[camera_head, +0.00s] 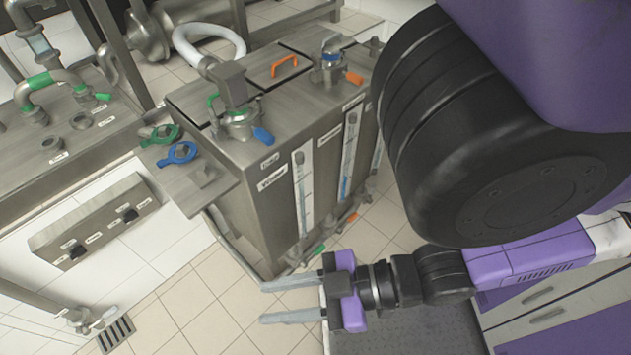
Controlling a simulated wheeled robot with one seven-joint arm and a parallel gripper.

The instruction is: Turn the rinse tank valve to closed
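A steel tank unit (240,170) stands left of centre, with small labels too blurred to read surely. I cannot tell which valve is the rinse tank's. My gripper (264,303) is at the lower middle, fingers apart, pointing left. It is empty and appears clear of every valve.
A steel counter (50,190) with pipes and a green-handled pipe (42,84) is at the left. A switch box (95,220) is on the tiled wall below. A floor drain (115,334) lies lower left. Tiled floor (190,310) left of my gripper is clear. My arm hides the right side.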

